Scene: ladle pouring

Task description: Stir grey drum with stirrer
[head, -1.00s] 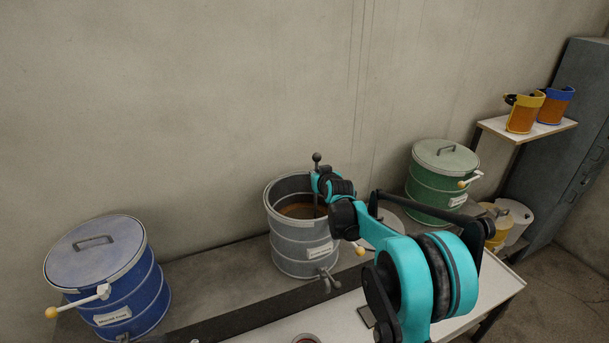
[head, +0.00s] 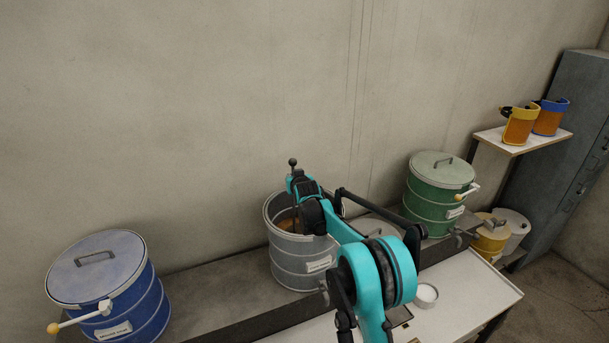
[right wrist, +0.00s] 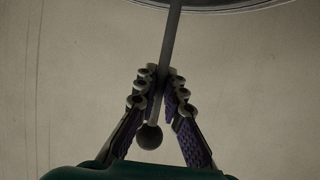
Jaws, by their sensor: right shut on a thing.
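The grey drum (head: 297,262) stands open on the bench in the middle of the head view, with brown contents partly visible inside. The stirrer (head: 293,166) rises above the drum with its ball end up; its lower part is hidden by my arm and the drum. My right gripper (right wrist: 160,88) is shut on the stirrer's rod in the right wrist view, with the ball knob (right wrist: 149,137) on the near side of the fingers. In the head view the right gripper is over the drum opening, largely hidden by its own wrist. My left gripper is not in view.
A lidded blue drum (head: 110,290) stands at the left and a lidded green drum (head: 436,195) at the right. A white table (head: 470,300) lies in front, with a small white cup (head: 426,295). Orange and yellow-rimmed containers (head: 519,127) sit on a wall shelf.

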